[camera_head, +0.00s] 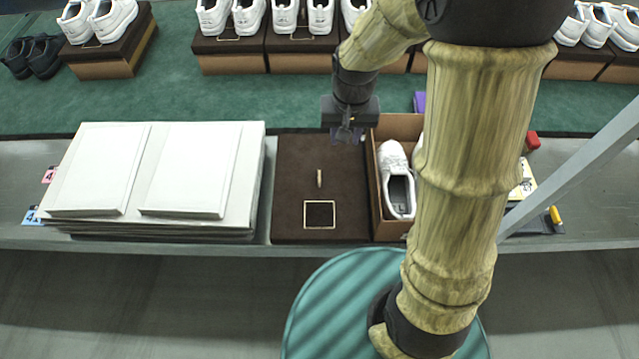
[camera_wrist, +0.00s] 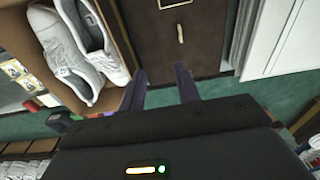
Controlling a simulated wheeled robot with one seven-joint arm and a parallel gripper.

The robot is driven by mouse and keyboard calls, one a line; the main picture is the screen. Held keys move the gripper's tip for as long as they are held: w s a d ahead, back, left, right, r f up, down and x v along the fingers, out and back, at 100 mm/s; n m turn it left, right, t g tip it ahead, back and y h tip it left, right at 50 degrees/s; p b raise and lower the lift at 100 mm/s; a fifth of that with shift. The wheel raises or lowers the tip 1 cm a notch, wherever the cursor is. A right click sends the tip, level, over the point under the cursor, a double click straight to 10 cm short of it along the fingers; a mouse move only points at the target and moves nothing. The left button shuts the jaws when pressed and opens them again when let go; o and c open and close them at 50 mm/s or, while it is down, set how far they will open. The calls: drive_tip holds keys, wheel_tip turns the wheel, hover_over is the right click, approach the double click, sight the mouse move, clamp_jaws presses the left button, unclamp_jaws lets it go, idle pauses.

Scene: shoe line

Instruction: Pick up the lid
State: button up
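The lid (camera_head: 340,190) is a flat dark brown panel with a gold square outline and a small gold mark. It lies on the grey table just left of the open shoe box (camera_head: 375,205), which holds white shoes (camera_head: 398,185). The lid also shows at the top of the wrist view (camera_wrist: 212,50), with the shoe box (camera_wrist: 120,35) to its left. My gripper (camera_head: 347,136) is over the far right part of the lid, apart from it as far as I can tell. In the wrist view its two fingers (camera_wrist: 160,88) are spread, with nothing between them.
A stack of white flat boxes (camera_head: 190,165) stands left of the lid, with a narrow gap between. Cards and small tools (camera_head: 540,222) lie to the right, partly behind my arm. Boxes with white shoes (camera_head: 230,55) line the green floor behind the table.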

drive_tip(key=w+a+f+g, duration=0.1)
drive_tip(key=w+a+f, duration=0.2)
drive_tip(key=a, duration=0.3)
drive_tip(key=shift+w+f+b, duration=0.2)
drive_tip(key=shift+f+b, duration=0.05)
drive_tip(key=shift+b, duration=0.1)
drive_tip(key=p, duration=0.1)
hover_over(319, 176)
wheel_tip(319, 176, down, 12)
drive_tip(key=shift+f, duration=0.1)
drive_tip(key=shift+f, duration=0.1)
drive_tip(key=shift+f+p, duration=0.8)
drive_tip(key=shift+f, duration=1.7)
